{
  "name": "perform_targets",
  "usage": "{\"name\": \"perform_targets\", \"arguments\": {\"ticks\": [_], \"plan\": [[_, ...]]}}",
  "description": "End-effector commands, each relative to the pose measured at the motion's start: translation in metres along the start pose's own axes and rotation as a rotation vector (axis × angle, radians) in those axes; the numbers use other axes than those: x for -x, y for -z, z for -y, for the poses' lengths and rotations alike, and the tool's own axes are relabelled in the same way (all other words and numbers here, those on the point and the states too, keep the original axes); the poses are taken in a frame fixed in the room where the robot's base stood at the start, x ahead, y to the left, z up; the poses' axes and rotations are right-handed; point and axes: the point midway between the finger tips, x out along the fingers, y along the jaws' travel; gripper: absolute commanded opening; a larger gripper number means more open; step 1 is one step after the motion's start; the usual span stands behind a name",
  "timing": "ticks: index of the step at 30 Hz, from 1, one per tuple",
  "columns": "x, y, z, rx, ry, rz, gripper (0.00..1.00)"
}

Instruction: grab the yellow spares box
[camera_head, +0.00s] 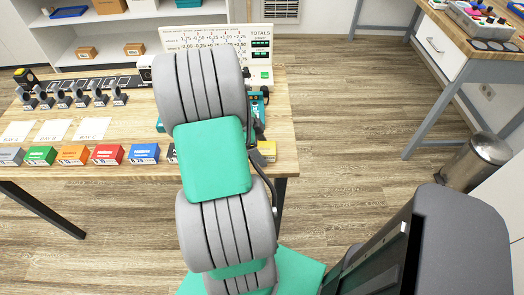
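The yellow box (267,151) stands at the right end of the row of small boxes, near the front right edge of the wooden table (145,185). My arm covers its left part, and any label on it cannot be read. My gripper is mostly hidden behind my arm. Dark parts that may belong to my gripper (259,130) show just behind and to the left of the yellow box. Whether its fingers are open, or touch anything, cannot be seen.
Grey, green (40,156), orange, red (108,155) and blue (144,154) boxes line the front edge. White cards (53,131) lie behind them. A TOTALS board (259,50) stands at the back. The floor to the right is clear up to a metal bin (477,162).

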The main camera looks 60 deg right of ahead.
Motion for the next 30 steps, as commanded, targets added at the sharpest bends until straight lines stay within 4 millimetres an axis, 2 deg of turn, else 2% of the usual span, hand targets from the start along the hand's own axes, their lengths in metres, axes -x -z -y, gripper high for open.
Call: {"name": "perform_targets", "arguments": {"ticks": [2,24,30], "plan": [[0.0002,0.0000,0.0000,0.000,0.000,0.000,0.69],[0.0008,0.0001,0.0002,0.000,0.001,0.000,0.10],[0.0011,0.0002,0.0003,0.000,0.001,0.000,0.10]]}}
